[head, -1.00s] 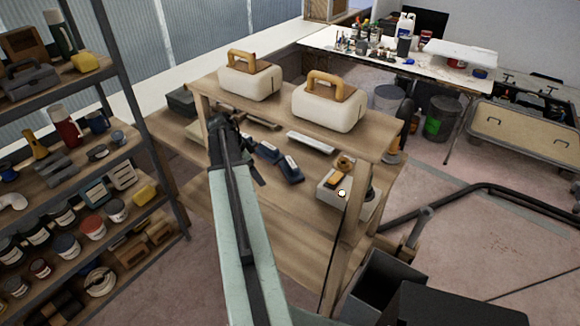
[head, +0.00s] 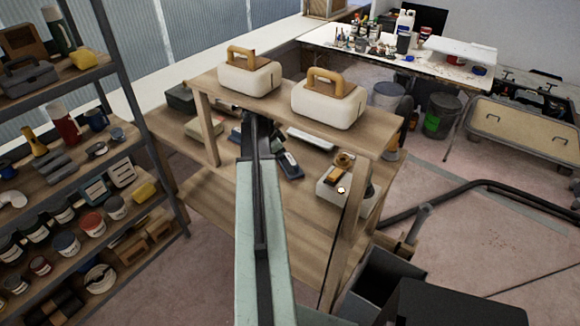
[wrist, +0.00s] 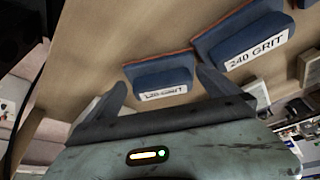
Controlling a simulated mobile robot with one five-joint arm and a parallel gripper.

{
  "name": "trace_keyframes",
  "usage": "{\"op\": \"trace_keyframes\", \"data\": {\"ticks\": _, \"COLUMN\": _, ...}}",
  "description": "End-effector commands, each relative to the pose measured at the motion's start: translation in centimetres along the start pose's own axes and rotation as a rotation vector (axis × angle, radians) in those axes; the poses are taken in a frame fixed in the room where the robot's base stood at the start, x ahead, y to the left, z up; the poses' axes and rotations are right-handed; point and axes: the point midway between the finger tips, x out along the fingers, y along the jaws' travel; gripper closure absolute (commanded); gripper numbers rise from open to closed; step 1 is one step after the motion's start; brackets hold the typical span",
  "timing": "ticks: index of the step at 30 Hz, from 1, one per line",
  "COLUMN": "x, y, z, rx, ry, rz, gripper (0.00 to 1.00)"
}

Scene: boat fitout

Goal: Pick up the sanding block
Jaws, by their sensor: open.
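The other block (wrist: 245,42), marked 240 GRIT, lies to the right, outside the right finger. My gripper is open and empty.
A raised shelf (head: 210,82) over the bench carries two cream cases with wooden handles (head: 250,78). A post (head: 345,235) supports its right front. A pale box (head: 350,195) stands right of the blocks. A loaded rack (head: 125,75) stands at the left.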

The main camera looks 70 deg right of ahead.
Motion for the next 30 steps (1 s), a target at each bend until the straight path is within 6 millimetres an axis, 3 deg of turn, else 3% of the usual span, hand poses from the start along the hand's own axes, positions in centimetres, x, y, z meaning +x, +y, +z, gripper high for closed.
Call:
{"op": "trace_keyframes", "data": {"ticks": 3, "x": 0.9, "y": -0.1, "z": -2.2, "rx": 0.003, "ry": 0.000, "rz": 0.002, "gripper": 0.00}}
{"op": "trace_keyframes", "data": {"ticks": 5, "x": 2.2, "y": 0.0, "z": -1.7, "rx": 0.000, "ry": 0.000, "rz": 0.001, "gripper": 0.00}}
{"op": "trace_keyframes", "data": {"ticks": 11, "x": 2.0, "y": 0.0, "z": -1.8, "rx": -0.001, "ry": 0.000, "rz": 0.000, "gripper": 0.00}}
{"op": "trace_keyframes", "data": {"ticks": 14, "x": 2.0, "y": 0.0, "z": -1.8, "rx": -0.001, "ry": 0.000, "rz": 0.000, "gripper": 0.22}}
{"op": "trace_keyframes", "data": {"ticks": 18, "x": 1.9, "y": 0.0, "z": -1.8, "rx": -0.002, "ry": 0.000, "rz": 0.000, "gripper": 0.61}}
{"op": "trace_keyframes", "data": {"ticks": 19, "x": 1.9, "y": 0.0, "z": -1.8, "rx": -0.002, "ry": 0.000, "rz": 0.000, "gripper": 0.65}}
{"op": "trace_keyframes", "data": {"ticks": 30, "x": 1.3, "y": -0.1, "z": -1.9, "rx": -0.003, "ry": 0.000, "rz": -0.001, "gripper": 0.65}}
